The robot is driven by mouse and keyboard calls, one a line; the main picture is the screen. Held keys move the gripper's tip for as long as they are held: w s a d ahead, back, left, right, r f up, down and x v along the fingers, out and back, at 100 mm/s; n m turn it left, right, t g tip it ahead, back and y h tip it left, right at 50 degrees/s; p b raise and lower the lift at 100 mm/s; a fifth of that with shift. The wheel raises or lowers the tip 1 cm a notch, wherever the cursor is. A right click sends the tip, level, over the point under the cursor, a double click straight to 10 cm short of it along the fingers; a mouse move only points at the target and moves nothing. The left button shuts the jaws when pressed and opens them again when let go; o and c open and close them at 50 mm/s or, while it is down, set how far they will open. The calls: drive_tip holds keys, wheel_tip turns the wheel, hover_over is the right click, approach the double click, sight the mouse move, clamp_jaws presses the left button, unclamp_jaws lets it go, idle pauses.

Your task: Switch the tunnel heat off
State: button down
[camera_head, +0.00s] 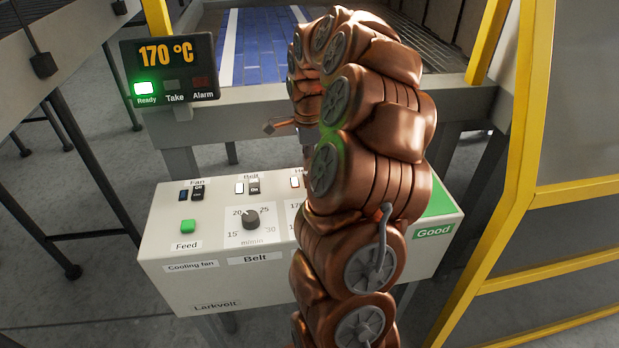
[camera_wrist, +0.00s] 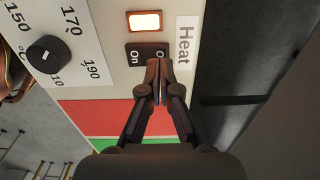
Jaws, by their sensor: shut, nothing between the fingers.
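The Heat switch (camera_wrist: 134,54) is a black rocker marked On at one end, with an O showing beside my fingers at the other. The Heat lamp (camera_wrist: 145,21) above it glows warm white. My gripper (camera_wrist: 157,64) is shut and empty, its fingertips over the O end of the rocker and hiding part of it. I cannot tell whether they touch or press it. The Heat label (camera_wrist: 184,44) is beside the switch. In the head view my arm hides the switch; the edge of the Heat lamp (camera_head: 295,182) shows.
The temperature dial (camera_wrist: 48,54) is beside the switch. The panel (camera_head: 190,285) also bears a Fan switch (camera_head: 197,190), a Belt switch (camera_head: 254,187), a belt dial (camera_head: 251,219) and a green Feed button (camera_head: 187,226). The display (camera_head: 168,68) reads 170 °C with Ready lit. A yellow frame (camera_head: 515,180) stands right.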

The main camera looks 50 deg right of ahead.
drive_tip(key=shift+f+b, duration=0.95)
drive_tip(key=shift+f, duration=0.25)
idle(1.2)
drive_tip(key=shift+r, duration=3.5)
